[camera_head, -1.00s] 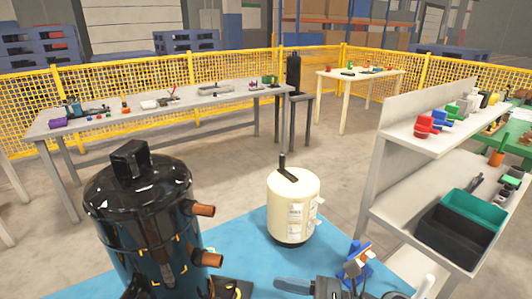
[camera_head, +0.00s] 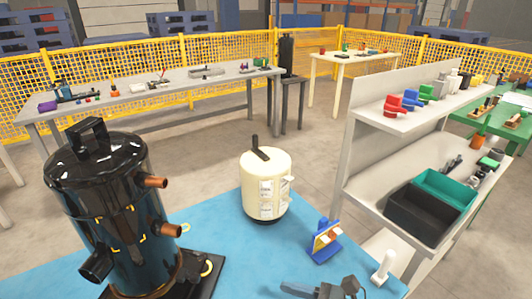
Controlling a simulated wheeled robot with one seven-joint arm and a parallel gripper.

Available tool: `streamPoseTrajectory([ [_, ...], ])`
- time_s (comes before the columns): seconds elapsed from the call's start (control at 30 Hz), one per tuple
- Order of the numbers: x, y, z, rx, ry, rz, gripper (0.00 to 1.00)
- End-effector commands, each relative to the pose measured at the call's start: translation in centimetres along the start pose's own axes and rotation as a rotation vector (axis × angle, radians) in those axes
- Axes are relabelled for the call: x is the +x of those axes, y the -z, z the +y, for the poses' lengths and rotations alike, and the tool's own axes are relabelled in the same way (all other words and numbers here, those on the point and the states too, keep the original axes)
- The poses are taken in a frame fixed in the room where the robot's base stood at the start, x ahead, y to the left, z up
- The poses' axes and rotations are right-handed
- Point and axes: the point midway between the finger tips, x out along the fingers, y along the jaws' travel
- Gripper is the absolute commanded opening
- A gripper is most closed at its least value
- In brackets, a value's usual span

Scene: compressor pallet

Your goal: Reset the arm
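A grey and dark part (camera_head: 322,290) shows at the bottom edge of the head view. It looks like the end of my arm with my gripper, low over the blue mat. It is mostly cut off by the frame, and I cannot make out its fingers or whether they are open or shut. I see nothing clearly held there. A black compressor (camera_head: 105,205) with copper stubs stands at the left, apart from it. A cream tank (camera_head: 266,190) with a black top piece stands upright on the mat behind it.
A blue and orange item (camera_head: 325,242) and a white item (camera_head: 384,266) sit on the blue mat (camera_head: 225,240). A white shelf (camera_head: 350,180) with bins and fittings stands at the right. A grey workbench (camera_head: 130,105) is behind. The floor between is clear.

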Motion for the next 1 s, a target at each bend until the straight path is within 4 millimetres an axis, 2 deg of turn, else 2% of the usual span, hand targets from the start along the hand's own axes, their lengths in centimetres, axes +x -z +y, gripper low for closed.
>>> streamPoseTrajectory([
  [0.27,-2.9,5.6,3.6,-0.213,0.133,0.198,0.49],
  [0.4,-6.1,9.0,6.7,-0.417,0.209,0.378,0.49],
  [0.57,-10.9,11.2,10.3,-0.707,0.259,0.612,0.49],
  [0.67,-14.1,11.4,12.6,-0.897,0.264,0.757,0.49],
  [0.77,-17.2,10.6,14.8,-1.097,0.251,0.899,0.49],
  [0.87,-20.1,8.9,16.9,-1.300,0.218,1.037,0.49],
  [1.0,-23.9,5.2,19.5,-1.594,0.148,1.219,0.49],
])
